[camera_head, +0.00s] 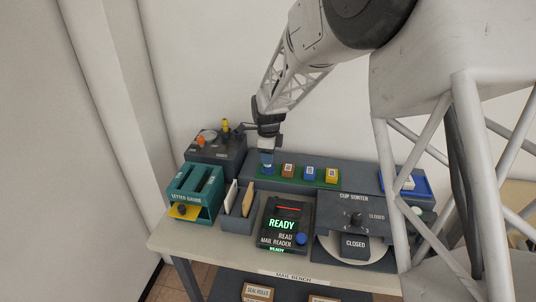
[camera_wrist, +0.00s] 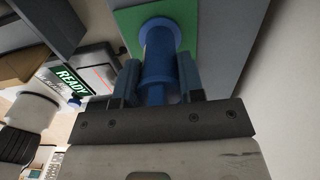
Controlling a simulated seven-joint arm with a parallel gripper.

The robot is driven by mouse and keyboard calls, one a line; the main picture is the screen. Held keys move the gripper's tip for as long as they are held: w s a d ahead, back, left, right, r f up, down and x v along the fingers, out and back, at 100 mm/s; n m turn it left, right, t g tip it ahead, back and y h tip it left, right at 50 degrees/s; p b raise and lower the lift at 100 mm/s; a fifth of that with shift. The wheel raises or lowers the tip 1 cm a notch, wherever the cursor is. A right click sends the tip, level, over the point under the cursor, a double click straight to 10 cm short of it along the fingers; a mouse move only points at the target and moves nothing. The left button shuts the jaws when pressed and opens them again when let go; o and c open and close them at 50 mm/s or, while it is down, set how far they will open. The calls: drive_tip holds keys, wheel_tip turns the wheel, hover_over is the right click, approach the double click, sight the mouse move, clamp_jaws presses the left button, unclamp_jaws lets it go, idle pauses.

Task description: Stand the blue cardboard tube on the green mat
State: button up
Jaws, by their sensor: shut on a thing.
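The blue cardboard tube (camera_head: 267,168) is upright, with its lower end at the left end of the green mat (camera_head: 297,179). My gripper (camera_head: 267,150) is above the mat and shut on the tube. In the wrist view, the tube (camera_wrist: 160,62) sits between the two fingers of my gripper (camera_wrist: 159,82), and its wider far end lies over the green mat (camera_wrist: 127,22). I cannot tell for sure whether the tube touches the mat. The fingers hide part of its sides.
Several small boxes, brown, blue and yellow (camera_head: 331,175), stand along the mat to the right. A mail reader (camera_head: 285,225) reading READY, a cup sorter (camera_head: 354,226) and a teal letter gauge (camera_head: 195,190) stand in front. A dark box with knobs (camera_head: 214,153) is at left.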

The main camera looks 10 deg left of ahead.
drive_tip(key=o, duration=1.2)
drive_tip(key=shift+r, duration=0.1)
drive_tip(key=shift+r, duration=2.9)
